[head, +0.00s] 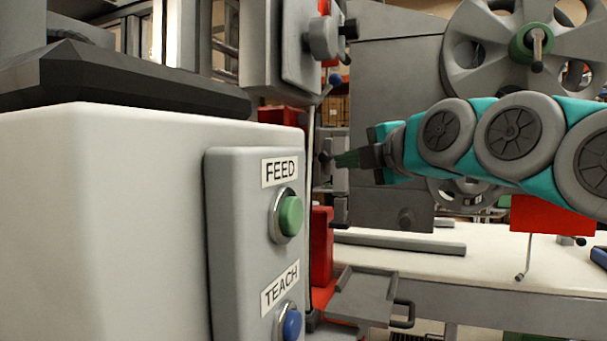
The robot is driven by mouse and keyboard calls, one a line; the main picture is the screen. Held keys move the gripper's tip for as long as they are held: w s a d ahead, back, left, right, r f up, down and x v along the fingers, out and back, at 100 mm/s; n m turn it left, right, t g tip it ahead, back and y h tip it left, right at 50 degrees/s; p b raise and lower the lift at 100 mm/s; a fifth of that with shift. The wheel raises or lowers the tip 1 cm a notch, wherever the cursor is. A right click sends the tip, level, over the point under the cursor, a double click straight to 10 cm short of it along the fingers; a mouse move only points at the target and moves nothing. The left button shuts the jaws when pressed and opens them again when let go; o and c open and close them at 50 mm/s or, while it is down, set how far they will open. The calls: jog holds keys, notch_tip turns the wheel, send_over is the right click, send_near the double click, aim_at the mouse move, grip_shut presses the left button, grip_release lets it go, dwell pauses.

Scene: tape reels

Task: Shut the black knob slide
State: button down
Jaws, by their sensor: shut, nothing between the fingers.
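A small black knob (325,158) shows at the left of a grey block (336,181), beside the edge of the large light grey housing. This looks like the black knob slide, but its travel and how far open it stands cannot be made out.
A control box with a green FEED button (289,215) and a blue TEACH button (291,325) fills the near left. A grey reel (480,60) stands at the upper right. A grey tray (370,290) sits below my gripper, by a white bench (500,254).

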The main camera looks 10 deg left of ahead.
jog(key=r+x, duration=0.1)
jog(key=x, duration=0.9)
jog(key=shift+p, duration=0.3)
